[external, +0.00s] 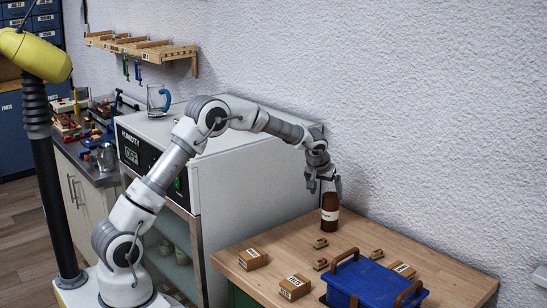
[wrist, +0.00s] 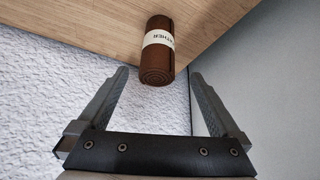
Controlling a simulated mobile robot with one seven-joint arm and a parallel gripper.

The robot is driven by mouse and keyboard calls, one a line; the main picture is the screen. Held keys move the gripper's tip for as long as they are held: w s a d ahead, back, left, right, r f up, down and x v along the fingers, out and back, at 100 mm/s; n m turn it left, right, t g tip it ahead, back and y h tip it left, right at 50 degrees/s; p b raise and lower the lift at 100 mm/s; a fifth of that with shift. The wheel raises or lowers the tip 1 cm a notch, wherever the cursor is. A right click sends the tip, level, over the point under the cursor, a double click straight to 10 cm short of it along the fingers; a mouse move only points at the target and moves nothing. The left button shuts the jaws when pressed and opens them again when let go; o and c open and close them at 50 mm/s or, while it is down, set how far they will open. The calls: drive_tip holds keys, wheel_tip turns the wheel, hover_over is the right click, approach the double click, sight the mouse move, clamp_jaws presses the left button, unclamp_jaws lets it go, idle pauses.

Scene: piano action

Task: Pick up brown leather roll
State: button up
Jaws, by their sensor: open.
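The brown leather roll (external: 329,216) stands upright on the wooden table near the wall, with a white label band around it. It also shows in the wrist view (wrist: 156,65), at the top middle, with its spiral end facing me. My gripper (external: 327,184) is just above the roll in the external view, pointing down. In the wrist view my gripper (wrist: 160,80) is open, with one finger on each side of the roll's near end.
The wooden table (external: 225,262) carries several small labelled boxes (external: 295,287) and a blue crate (external: 365,283) with brown handles in front of the roll. The textured wall (external: 420,150) is close behind. A white oven-like unit (external: 250,175) stands to the left.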

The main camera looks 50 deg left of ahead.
sight(331, 203)
drive_tip(key=shift+w+p+x, duration=0.1)
drive_tip(key=shift+p+x, duration=0.1)
drive_tip(key=shift+x, duration=1.8)
drive_tip(key=shift+w+p+x, duration=0.15)
drive_tip(key=shift+p+x, duration=0.05)
drive_tip(key=shift+x, duration=1.8)
drive_tip(key=shift+d+r, duration=0.1)
drive_tip(key=shift+d, duration=0.05)
drive_tip(key=c, duration=1.5)
drive_tip(key=shift+r, duration=0.1)
